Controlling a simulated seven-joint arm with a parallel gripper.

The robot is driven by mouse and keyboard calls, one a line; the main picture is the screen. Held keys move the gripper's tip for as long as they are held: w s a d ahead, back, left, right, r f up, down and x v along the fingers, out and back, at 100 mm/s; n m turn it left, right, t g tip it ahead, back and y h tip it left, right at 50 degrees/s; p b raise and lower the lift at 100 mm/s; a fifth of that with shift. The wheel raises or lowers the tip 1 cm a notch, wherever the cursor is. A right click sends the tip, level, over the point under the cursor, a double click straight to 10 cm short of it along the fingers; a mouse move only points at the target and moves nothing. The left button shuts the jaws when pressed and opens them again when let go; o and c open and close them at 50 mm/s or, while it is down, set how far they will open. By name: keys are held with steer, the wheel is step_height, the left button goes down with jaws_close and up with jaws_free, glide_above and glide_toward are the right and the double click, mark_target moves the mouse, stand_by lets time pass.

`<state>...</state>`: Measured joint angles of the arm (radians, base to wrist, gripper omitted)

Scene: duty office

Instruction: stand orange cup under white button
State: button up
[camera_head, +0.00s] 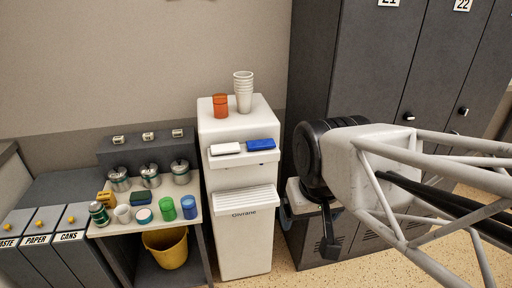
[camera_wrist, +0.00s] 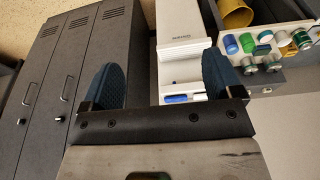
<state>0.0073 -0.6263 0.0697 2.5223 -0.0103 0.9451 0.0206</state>
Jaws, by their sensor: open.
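The orange cup (camera_head: 220,106) stands on top of the white water dispenser (camera_head: 243,243), left of a stack of white cups (camera_head: 243,92). The white button (camera_head: 225,149) is on the dispenser's front ledge, left of the blue button (camera_head: 261,145). Below them is a recessed front above a slatted grille (camera_head: 235,200). My gripper (camera_head: 308,228) is right of the dispenser, in front of the dark lockers, pointing downward. In the wrist view my gripper (camera_wrist: 165,78) is open and empty, with the dispenser (camera_wrist: 183,25) beyond its fingers. The orange cup is not seen there.
A side table left of the dispenser holds a green cup (camera_head: 168,208), a blue cup (camera_head: 189,206), a white mug (camera_head: 122,214) and several canisters. A yellow bin (camera_head: 166,248) sits beneath. Dark lockers (camera_head: 360,60) stand close on the right.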

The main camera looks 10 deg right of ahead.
steer(key=shift+s+f, duration=0.2)
steer(key=shift+s, duration=0.05)
steer(key=shift+o, duration=0.5)
step_height(320, 180, up, 4)
steer(key=t, duration=1.1)
glide_above(221, 106)
steer(key=s, duration=0.4)
steer(key=shift+s+f, duration=0.2)
steer(key=shift+x, duration=1.3)
